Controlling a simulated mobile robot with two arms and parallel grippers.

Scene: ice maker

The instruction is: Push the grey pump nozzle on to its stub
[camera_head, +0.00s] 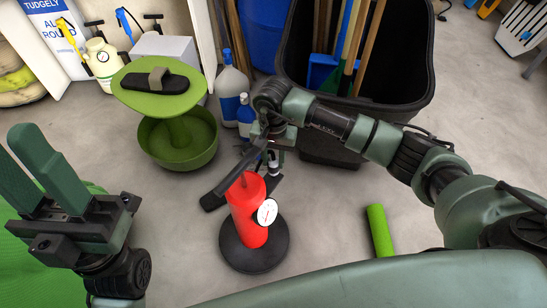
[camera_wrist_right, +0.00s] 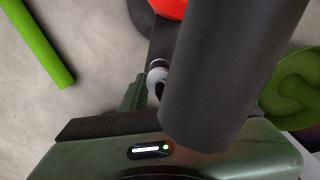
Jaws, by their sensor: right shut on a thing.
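The red pump (camera_head: 246,212) with a round white gauge (camera_head: 267,212) stands upright on a black round base (camera_head: 250,259). Its dark handle bar (camera_head: 230,178) runs slanted over the top and is large in the right wrist view (camera_wrist_right: 235,70). My right gripper (camera_head: 272,157) is low behind the pump. It is shut on a small grey-white piece (camera_wrist_right: 157,75), which looks like the nozzle; the handle bar partly hides it. I cannot make out the stub or whether the nozzle touches it. My left gripper (camera_head: 45,165) is open and empty, at the left.
A green bowl-shaped stand (camera_head: 178,140) with a sandal on top and blue-white bottles (camera_head: 231,92) are behind left. A black bin (camera_head: 410,85) with wooden shafts is behind. A green roll (camera_head: 380,230) lies at the right on clear floor.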

